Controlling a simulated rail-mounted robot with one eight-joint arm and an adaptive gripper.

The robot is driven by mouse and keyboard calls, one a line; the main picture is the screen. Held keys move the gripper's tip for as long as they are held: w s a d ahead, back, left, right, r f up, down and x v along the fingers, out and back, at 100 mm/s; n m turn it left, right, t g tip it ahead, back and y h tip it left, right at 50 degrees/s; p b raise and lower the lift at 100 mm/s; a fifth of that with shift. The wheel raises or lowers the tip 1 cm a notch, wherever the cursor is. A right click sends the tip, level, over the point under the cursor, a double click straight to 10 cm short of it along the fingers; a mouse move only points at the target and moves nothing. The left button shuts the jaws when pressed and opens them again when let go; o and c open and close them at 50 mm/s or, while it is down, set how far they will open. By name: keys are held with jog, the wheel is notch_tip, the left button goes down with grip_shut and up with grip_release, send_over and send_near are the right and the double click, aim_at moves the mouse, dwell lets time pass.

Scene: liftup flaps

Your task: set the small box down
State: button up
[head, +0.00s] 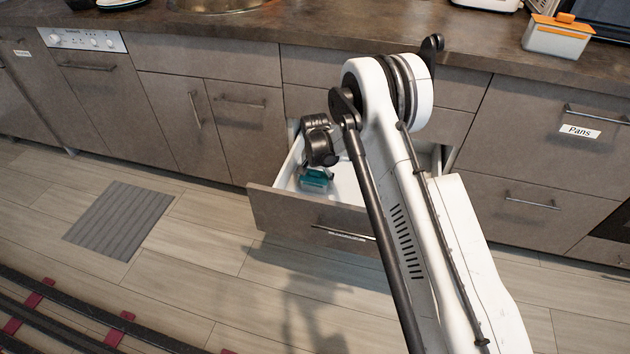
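A small teal box (314,181) shows inside the open drawer (285,207), near its left side. My gripper (321,160) is dark and points down into the drawer, just above the box. The fingertips are small and partly hidden, so I cannot tell whether they hold the box or are apart from it. I also cannot tell whether the box rests on the drawer floor. My own white arm hides the drawer's right part.
The drawer sticks out from the grey-brown cabinets below a dark countertop (300,40). A container with an orange lid (558,38) stands on the counter at right. A drawer front there is labelled "Pans" (579,131). A grey mat (120,220) lies on the open floor at left.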

jog(key=o, duration=0.4)
notch_tip(320, 180, up, 13)
jog(key=p, duration=0.3)
jog(key=shift+f+p, duration=0.2)
jog(key=shift+p, duration=0.2)
jog(key=s+d+r+t, duration=0.1)
jog(key=s+d+r, duration=0.35)
jog(key=r, duration=0.55)
jog(key=s+d+r+n+t, duration=0.1)
jog(key=s+d+r, duration=0.35)
jog(key=r, duration=0.45)
jog(key=s+d+r+t, duration=0.1)
jog(key=s+d+r, duration=0.4)
jog(key=r, duration=0.5)
jog(key=s+d+r+t, duration=0.1)
jog(key=s+d, duration=0.1)
jog(key=s, duration=0.6)
jog(key=s+d+r+n+t, duration=0.1)
jog(key=s+d, duration=0.2)
jog(key=s, duration=0.6)
jog(key=s+d+r+t, duration=0.1)
jog(key=s+d+t, duration=0.1)
jog(key=s, duration=0.7)
jog(key=shift+s+d+n, duration=0.1)
jog(key=shift+d+n, duration=0.3)
jog(key=shift+d, duration=0.15)
